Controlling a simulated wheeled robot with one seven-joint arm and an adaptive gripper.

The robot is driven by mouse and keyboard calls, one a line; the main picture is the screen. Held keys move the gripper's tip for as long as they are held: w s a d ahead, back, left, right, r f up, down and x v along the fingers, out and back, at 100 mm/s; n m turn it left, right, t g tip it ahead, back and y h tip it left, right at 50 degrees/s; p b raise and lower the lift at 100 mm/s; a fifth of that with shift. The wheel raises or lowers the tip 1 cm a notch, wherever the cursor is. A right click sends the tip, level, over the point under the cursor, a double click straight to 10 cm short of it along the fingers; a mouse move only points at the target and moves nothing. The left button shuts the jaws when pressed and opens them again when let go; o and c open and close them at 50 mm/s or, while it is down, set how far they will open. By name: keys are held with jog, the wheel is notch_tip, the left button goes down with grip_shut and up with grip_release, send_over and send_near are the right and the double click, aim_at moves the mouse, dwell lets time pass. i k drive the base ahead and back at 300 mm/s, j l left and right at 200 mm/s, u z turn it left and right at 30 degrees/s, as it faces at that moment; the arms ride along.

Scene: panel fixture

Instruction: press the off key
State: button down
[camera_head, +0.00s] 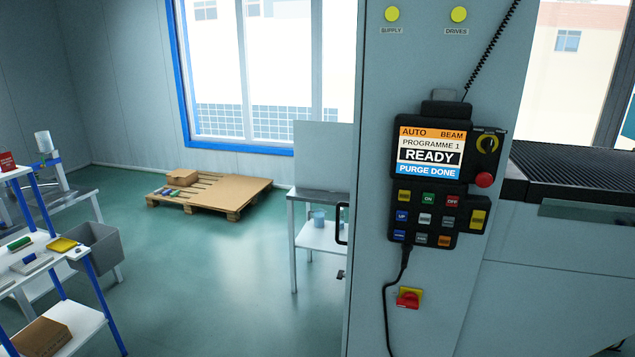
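The black control pendant (395,225) hangs on the front of a grey cabinet at the right of the head view. Its screen (431,153) reads AUTO, BEAM, PROGRAMME 1, READY and PURGE DONE. The red off key (452,201) is at the right of the upper key row, marked OFF. The green on key (428,199) is just left of it, and a yellow key (404,196) is further left. A red round knob (484,180) sticks out at the pendant's right side, above the off key. My gripper is not in view.
Below the pendant is a red and yellow switch (409,298), with a black cable (387,310) beside it. A dark handle (342,223) stands at the cabinet's left edge. Shelves (75,325) are at the left; a pallet (222,200) lies behind. Open green floor (215,275) lies between.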

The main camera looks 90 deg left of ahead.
aim_at(451, 200)
jog(key=k+l+u, duration=0.1)
jog(key=u, duration=2.3)
jog(key=i+j+z, duration=0.25)
jog(key=i+j, duration=0.25)
jog(key=j, duration=0.15)
jog(key=i+j+z, duration=0.15)
jog(key=j, duration=0.2)
jog(key=i+j+z, duration=0.15)
jog(key=j, duration=0.25)
jog(key=i+j+z, duration=0.15)
jog(key=i+j, duration=0.15)
jog(key=j, duration=0.1)
